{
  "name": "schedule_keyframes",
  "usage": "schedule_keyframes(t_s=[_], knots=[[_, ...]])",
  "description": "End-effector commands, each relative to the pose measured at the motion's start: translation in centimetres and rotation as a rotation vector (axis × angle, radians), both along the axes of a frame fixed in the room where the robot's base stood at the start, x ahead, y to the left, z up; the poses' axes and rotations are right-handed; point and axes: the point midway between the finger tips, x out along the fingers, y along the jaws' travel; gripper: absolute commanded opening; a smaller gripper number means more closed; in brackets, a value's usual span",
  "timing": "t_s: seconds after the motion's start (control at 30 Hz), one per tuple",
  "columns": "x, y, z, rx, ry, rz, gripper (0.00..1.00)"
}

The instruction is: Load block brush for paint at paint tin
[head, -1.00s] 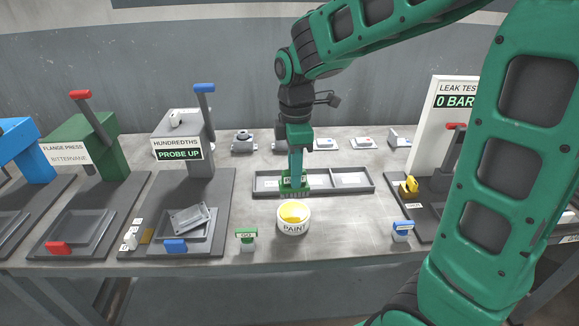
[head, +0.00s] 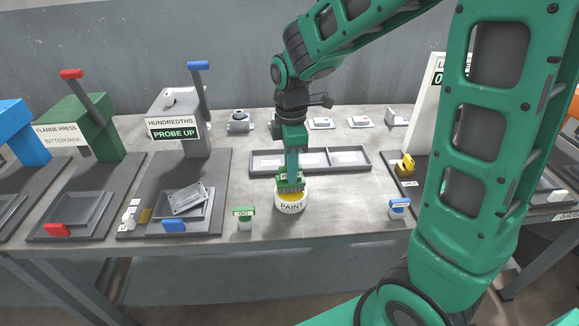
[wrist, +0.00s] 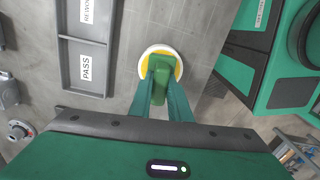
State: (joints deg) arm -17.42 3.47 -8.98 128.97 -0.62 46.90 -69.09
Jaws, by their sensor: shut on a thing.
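The paint tin (head: 291,206) is a white round tub labelled PAINT with yellow paint inside, standing on the bench near its front middle. My gripper (head: 291,178) is shut on the green block brush (head: 289,187) and holds it pointing down at the tin's mouth. In the wrist view the brush (wrist: 163,72) sits between my two fingers over the yellow paint, inside the white rim of the tin (wrist: 178,55). The bristles are hidden, so I cannot tell how deep they are in the paint.
A grey compartment tray (head: 350,159) lies just behind the tin. The probe station (head: 190,205) with a metal part is at left, a green GO stamp (head: 244,217) and a blue-topped one (head: 398,207) stand either side. The leak tester (head: 433,110) is at right.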

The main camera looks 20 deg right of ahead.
Motion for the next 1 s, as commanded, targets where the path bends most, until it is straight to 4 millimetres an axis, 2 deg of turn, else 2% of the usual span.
schedule_keyframes(t_s=[1.0], knots=[[0.03, -0.15, -0.48, 0.000, 0.000, -0.002, 0.00]])
